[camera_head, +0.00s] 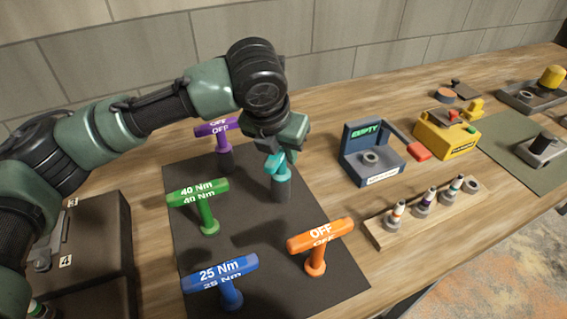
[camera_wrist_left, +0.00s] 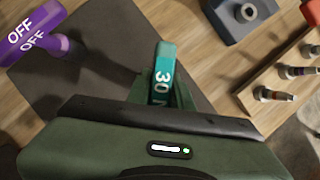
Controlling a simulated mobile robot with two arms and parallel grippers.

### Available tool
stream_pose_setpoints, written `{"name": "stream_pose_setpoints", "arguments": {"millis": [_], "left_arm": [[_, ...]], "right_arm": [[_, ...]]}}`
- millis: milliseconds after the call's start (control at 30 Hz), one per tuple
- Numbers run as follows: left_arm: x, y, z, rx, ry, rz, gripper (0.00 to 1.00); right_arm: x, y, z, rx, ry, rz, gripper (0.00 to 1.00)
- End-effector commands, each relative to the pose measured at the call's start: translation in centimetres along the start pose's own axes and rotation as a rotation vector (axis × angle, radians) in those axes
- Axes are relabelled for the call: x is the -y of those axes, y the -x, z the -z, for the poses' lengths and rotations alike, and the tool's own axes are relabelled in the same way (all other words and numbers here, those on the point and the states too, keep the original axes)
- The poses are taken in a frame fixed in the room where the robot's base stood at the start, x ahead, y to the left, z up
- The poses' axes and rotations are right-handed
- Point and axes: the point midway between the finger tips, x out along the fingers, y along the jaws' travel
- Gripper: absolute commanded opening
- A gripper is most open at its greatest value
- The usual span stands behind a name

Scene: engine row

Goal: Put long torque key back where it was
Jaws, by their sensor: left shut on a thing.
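A teal T-handled torque key (camera_head: 281,184) is upright over the dark mat (camera_head: 250,255), towards its right back side. Its handle also shows in the left wrist view (camera_wrist_left: 163,75), with "30 N" readable on it. My left gripper (camera_head: 275,157) is above this key and shut on its handle. The key's dark lower end is at or just above the mat; I cannot tell if it touches. Other T-handled keys stand on the mat: purple "OFF" (camera_head: 223,143), green "40 Nm" (camera_head: 207,207), blue "25 Nm" (camera_head: 230,285) and orange "OFF" (camera_head: 317,249). My right gripper is not in view.
A blue-grey "EMPTY" holder (camera_head: 372,160) with a red-ended arm stands right of the mat. A wooden rack (camera_head: 385,236) holds several small banded sockets. A yellow box (camera_head: 445,135) is behind. A dark case (camera_head: 95,240) is at left. Bare mat lies between the keys.

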Motion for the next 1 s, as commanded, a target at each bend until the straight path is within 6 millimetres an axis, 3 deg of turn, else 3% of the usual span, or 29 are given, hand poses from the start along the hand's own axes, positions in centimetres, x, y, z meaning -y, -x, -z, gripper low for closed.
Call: {"name": "stream_pose_setpoints", "arguments": {"millis": [233, 567, 600, 667, 1000], "left_arm": [[0.0, -3.0, 1.3, 0.0, 0.0, 0.0, 0.0], [0.0, -3.3, 1.4, 0.002, 0.0, 0.0, 0.0], [0.0, -3.5, 1.6, -0.002, -0.001, 0.0, 0.24], [0.0, -3.5, 1.5, -0.002, -0.001, -0.001, 0.41], [0.0, -3.4, 1.5, -0.001, -0.001, -0.001, 0.43]], "right_arm": [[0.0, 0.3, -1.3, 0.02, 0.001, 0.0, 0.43], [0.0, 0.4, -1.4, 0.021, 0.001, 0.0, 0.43], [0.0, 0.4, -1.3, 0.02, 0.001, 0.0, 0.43], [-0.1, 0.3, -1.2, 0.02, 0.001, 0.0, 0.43], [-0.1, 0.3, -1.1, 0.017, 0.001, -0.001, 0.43]]}}
